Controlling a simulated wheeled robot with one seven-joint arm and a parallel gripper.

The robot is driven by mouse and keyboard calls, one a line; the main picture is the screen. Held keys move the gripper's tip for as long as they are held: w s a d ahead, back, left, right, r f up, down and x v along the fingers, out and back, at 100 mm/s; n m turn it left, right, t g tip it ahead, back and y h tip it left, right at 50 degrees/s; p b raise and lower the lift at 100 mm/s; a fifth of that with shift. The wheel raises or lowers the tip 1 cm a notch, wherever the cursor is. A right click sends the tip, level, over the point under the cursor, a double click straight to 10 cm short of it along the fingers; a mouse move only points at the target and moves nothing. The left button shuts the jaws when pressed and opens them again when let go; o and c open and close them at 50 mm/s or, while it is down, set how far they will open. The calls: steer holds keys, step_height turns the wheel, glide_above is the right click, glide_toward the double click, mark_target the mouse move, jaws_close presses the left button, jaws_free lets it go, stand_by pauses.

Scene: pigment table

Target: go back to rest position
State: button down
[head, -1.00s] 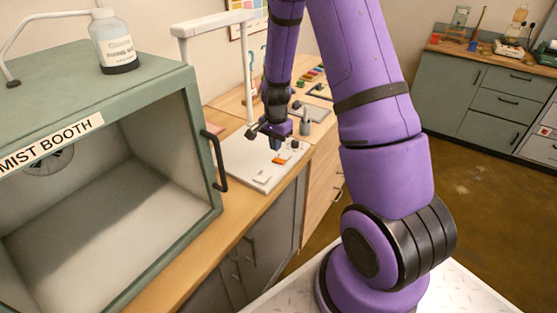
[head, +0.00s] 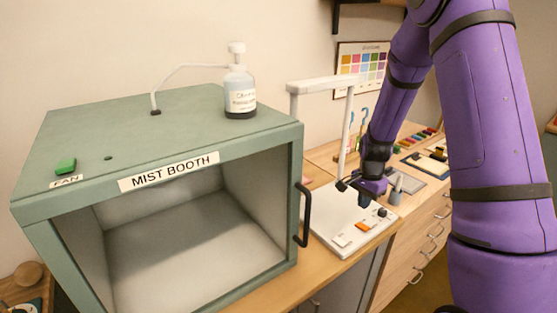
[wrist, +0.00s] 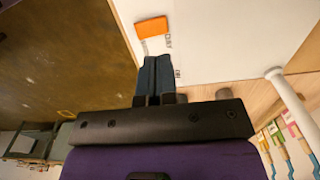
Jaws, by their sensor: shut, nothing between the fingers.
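My gripper (head: 364,201) hangs over the white board of a small bench device (head: 338,232) to the right of the mist booth. In the wrist view my gripper (wrist: 155,62) has its two dark blue fingers together, with nothing between them. An orange switch (head: 362,226) lies on the board just below the fingertips in the head view. The switch also shows in the wrist view (wrist: 152,27), just beyond the fingertips. My purple arm fills the right side of the head view.
A green mist booth (head: 125,135), open at the front with a black handle (head: 303,215), stands at left. A bottle (head: 240,90) with a tube sits on top. The device's white post (head: 345,135) rises close beside my gripper. A grey cup (head: 396,190) stands to its right.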

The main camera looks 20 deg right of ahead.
steer(key=s+a+r+n+t, duration=0.1)
steer(key=s+a+r+n, duration=0.25)
steer(key=r, duration=0.65)
steer(key=s+a+r+n+t, duration=0.1)
steer(key=s+a+r+n, duration=0.25)
steer(key=r, duration=0.65)
steer(key=s+a+r+n+t, duration=0.1)
steer(key=s+a+r+n, duration=0.1)
steer(key=s, duration=0.4)
steer(key=s+a+r+n+t, duration=0.1)
steer(key=s+a+r+n, duration=0.1)
steer(key=s+r, duration=0.3)
steer(key=s+a+r+n+t, duration=0.1)
steer(key=s+a+r+n, duration=0.1)
steer(key=s, duration=0.6)
step_height(320, 180, up, 2)
steer(key=shift+s+r+n, duration=0.1)
steer(key=shift+s+n, duration=0.15)
steer(key=shift+n, duration=0.25)
steer(key=c, duration=1.8)
jaws_free()
